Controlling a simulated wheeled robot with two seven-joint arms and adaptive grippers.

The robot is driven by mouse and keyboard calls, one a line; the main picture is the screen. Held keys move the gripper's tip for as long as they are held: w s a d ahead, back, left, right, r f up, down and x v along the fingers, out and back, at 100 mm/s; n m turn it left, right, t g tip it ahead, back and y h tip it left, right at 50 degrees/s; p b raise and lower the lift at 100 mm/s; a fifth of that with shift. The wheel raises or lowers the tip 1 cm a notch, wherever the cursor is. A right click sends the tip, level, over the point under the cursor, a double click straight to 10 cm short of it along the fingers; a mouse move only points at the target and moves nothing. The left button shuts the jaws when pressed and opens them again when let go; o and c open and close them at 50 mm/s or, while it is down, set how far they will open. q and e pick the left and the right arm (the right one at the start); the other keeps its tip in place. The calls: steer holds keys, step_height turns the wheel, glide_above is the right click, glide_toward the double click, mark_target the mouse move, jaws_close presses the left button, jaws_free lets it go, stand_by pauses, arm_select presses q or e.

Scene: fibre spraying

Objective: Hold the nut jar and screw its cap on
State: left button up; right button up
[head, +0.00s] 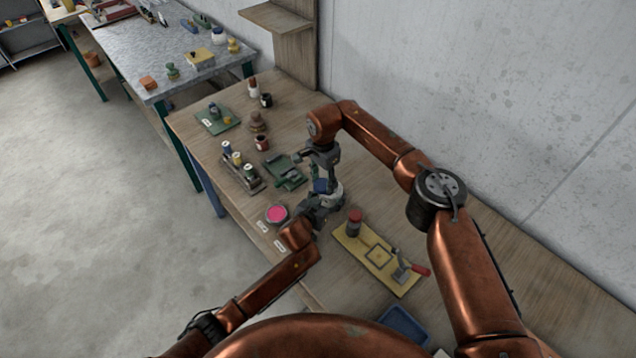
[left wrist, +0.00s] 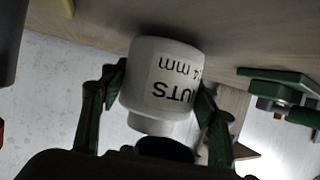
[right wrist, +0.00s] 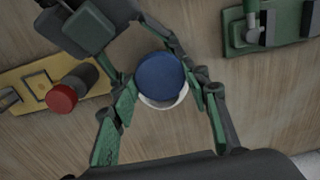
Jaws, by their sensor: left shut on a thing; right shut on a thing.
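The white nut jar (head: 334,192) stands at the middle of the bench. The left wrist view shows its label, upside down, on the jar (left wrist: 165,85). My left gripper (head: 318,207) is shut around the jar's body, with a finger on each side (left wrist: 160,100). The blue cap (right wrist: 160,76) sits over the jar's mouth, with the white jar (right wrist: 168,102) showing below it. My right gripper (right wrist: 161,88) is shut on the cap from above; it also shows in the head view (head: 321,176). Whether the cap touches the jar's neck or is threaded, I cannot tell.
A green fixture (head: 287,172) stands just left of the jar. A pink round dish (head: 277,214) lies near the front edge. A yellow board (head: 375,262) with a red-topped container (head: 354,222) and a red-handled tool (head: 415,268) lies right of it. A blue tray (head: 405,325) is nearer me.

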steer(key=shift+d, duration=0.25)
steer(key=shift+w+d+f, duration=0.25)
steer(key=shift+w+d, duration=0.35)
steer(key=shift+w+d+f+m, duration=0.15)
steer(key=shift+w+d+m, duration=0.25)
steer(key=shift+d, duration=0.3)
steer(key=shift+a+f+t, duration=0.15)
steer(key=shift+f+t, duration=0.35)
steer(key=shift+f, duration=0.35)
steer(key=shift+c, duration=0.3)
steer(key=shift+a+r, duration=0.1)
steer(key=shift+a, duration=0.05)
steer(key=shift+w+a+r+g+h, duration=0.1)
steer(key=shift+a+r+g+h, duration=0.2)
steer(key=shift+h, duration=0.4)
steer(key=shift+d+r+g, duration=0.2)
steer(key=shift+g, duration=0.1)
steer(key=shift+d+f, duration=0.25)
steer(key=shift+f, duration=0.4)
stand_by(0.8)
